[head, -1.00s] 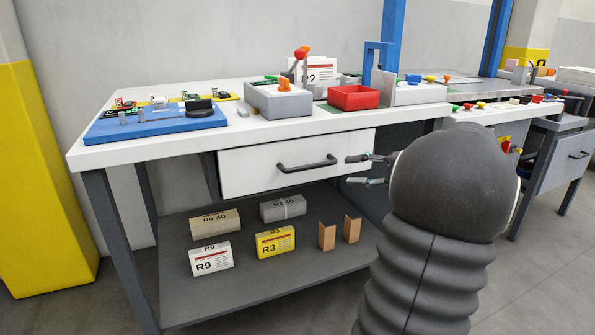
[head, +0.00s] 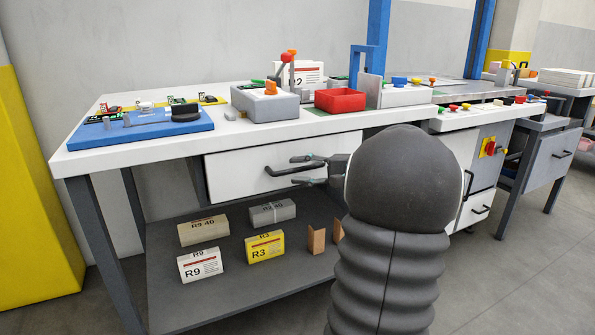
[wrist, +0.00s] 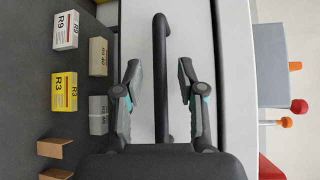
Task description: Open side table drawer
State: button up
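The white drawer (head: 232,176) sits under the white tabletop of the side table (head: 110,155) and looks closed. Its dark bar handle (head: 275,171) runs across its front. My gripper (head: 293,170) is open at the handle, with one finger above the bar and one below in the head view. In the wrist view the handle (wrist: 161,70) runs between the two spread fingers of my gripper (wrist: 158,72), with a gap on each side. My arm hides the right end of the drawer in the head view.
The lower shelf (head: 200,300) holds labelled boxes, including a yellow one (head: 265,247), and brown brackets (head: 316,240). On the tabletop stand a blue tray (head: 140,130), a grey box (head: 262,106) and a red bin (head: 340,100). Another workbench stands to the right.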

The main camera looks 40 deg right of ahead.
jog(key=shift+w+a, duration=0.3)
jog(key=shift+w, duration=0.2)
grip_shut()
